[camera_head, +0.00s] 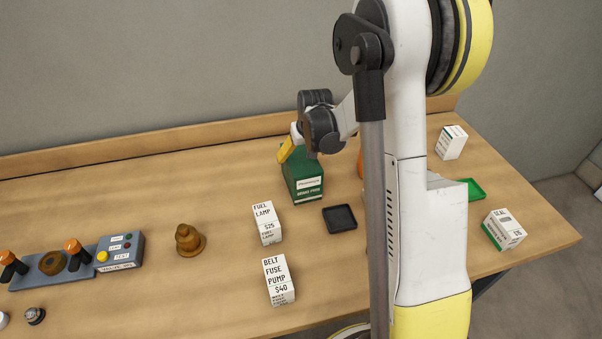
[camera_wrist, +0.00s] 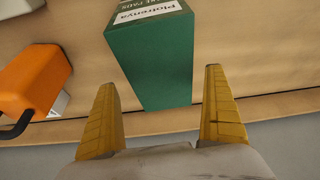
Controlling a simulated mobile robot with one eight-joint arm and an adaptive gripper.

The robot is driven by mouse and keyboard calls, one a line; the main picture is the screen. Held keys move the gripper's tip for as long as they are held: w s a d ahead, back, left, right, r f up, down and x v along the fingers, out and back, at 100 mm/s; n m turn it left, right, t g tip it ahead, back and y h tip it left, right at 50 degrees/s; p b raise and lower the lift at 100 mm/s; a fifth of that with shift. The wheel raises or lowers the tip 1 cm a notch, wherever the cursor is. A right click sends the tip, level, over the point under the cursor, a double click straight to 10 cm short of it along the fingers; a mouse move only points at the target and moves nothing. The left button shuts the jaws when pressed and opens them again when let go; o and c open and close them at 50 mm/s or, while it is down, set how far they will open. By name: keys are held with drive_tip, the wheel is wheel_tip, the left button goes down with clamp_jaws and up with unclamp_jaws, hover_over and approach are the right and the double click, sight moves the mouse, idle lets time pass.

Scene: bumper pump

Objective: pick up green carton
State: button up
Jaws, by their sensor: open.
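The green carton (camera_head: 303,178) stands upright on the wooden table towards the back, with a white label on its front. In the wrist view the green carton (camera_wrist: 152,62) lies just ahead of my gripper (camera_wrist: 163,105). The yellow fingers are spread wide, one to each side of the carton's near end. Nothing is held between them. In the head view my gripper (camera_head: 290,145) is at the top of the carton, and its far finger is hidden. I cannot tell whether a finger touches the carton.
An orange object (camera_wrist: 35,80) with a dark handle stands left of the carton in the wrist view. A wooden ledge (camera_head: 150,150) runs along the back.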

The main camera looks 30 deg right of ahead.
sight(301, 157)
drive_tip(key=shift+x, duration=1.4)
drive_tip(key=shift+w, duration=0.1)
drive_tip(key=shift+f+b, duration=0.15)
drive_tip(key=shift+b, duration=0.4)
drive_tip(key=c, duration=1.3)
